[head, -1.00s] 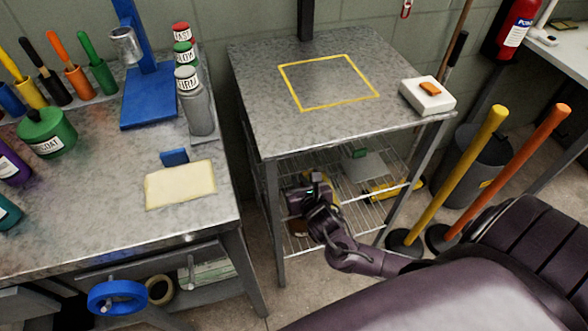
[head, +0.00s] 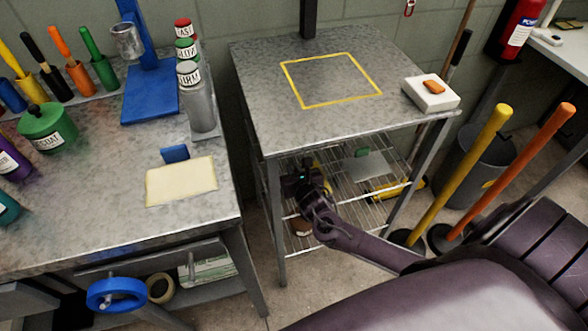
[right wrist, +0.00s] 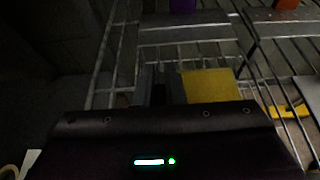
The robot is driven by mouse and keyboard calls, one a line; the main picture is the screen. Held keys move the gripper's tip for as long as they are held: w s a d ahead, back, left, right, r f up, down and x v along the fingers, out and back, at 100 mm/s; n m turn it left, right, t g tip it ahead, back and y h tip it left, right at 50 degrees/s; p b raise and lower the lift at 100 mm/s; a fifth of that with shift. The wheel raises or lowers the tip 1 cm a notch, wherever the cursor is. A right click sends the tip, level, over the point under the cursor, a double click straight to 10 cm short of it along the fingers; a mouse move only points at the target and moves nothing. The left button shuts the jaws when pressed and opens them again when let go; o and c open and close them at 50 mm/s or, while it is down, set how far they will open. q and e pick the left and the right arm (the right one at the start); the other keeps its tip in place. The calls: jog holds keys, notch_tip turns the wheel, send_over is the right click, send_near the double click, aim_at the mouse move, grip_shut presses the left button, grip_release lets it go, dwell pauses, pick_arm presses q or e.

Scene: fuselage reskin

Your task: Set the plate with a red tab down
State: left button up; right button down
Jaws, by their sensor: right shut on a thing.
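My right gripper (head: 300,182) is inside the grey table's shelf space, above the wire shelf (head: 376,196). Its jaws (right wrist: 160,85) are shut, and a yellow flat piece (right wrist: 210,85) shows right beside them; it seems to be the plate in the grip. A bit of yellow also shows by the gripper in the head view (head: 324,180). No red tab is visible on this piece; the jaws may hide it. Whether it touches the shelf wires I cannot tell. My left gripper is out of view.
A grey plate with a green tab (head: 360,152) and a yellow object (head: 388,188) lie to the gripper's right. The wrist view shows a purple tab (right wrist: 183,5) and an orange-red tab (right wrist: 286,4) farther back. The tabletop (head: 262,112) and a table leg (head: 275,235) bound the space.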

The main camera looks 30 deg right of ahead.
jog(key=c, duration=1.5)
grip_release()
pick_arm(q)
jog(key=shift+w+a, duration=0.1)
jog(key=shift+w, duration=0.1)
